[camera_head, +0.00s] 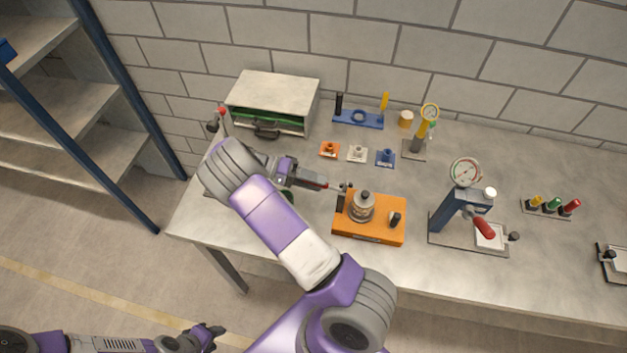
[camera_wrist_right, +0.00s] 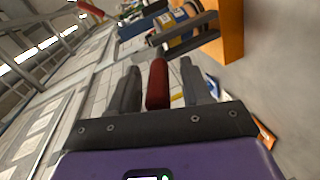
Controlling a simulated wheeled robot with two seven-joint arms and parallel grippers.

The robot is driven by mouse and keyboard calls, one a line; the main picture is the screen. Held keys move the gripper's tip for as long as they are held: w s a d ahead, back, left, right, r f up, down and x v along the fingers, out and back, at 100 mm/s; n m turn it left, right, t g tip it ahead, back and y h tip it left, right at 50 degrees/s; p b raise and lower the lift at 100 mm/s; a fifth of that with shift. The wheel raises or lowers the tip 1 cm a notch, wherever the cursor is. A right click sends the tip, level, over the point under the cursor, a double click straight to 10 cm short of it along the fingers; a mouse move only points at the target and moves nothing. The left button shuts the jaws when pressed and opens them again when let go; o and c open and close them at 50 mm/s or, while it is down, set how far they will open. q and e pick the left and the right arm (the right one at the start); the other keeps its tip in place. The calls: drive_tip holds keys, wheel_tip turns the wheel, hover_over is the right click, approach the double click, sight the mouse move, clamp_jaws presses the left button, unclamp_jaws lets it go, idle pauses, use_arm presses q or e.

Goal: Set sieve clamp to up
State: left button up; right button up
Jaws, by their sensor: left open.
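The sieve shaker has an orange base (camera_head: 368,238) with a stack of round metal sieves (camera_head: 362,207) on it, near the front of the bench. The orange base also shows at the top of the right wrist view (camera_wrist_right: 230,25), beside the sieves and dark clamp bars. A red handle (camera_wrist_right: 157,83) stands between the fingers of my right gripper (camera_wrist_right: 160,85), with narrow gaps on both sides. In the head view, my right gripper (camera_head: 328,186) is just left of the shaker. The clamp's exact position is unclear. My left gripper (camera_head: 216,334) is open, low and away from the bench.
A grey box oven (camera_head: 272,98) stands at the back left. Small orange, white and blue blocks (camera_head: 357,154) lie behind the shaker. A blue press with a gauge (camera_head: 460,205) stands to its right. The bench front between the shaker and press is clear.

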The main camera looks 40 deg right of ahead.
drive_tip(key=b+v, duration=0.1)
drive_tip(key=v, duration=0.6)
drive_tip(key=shift+w+a, duration=0.2)
drive_tip(key=shift+r, duration=0.1)
idle(0.4)
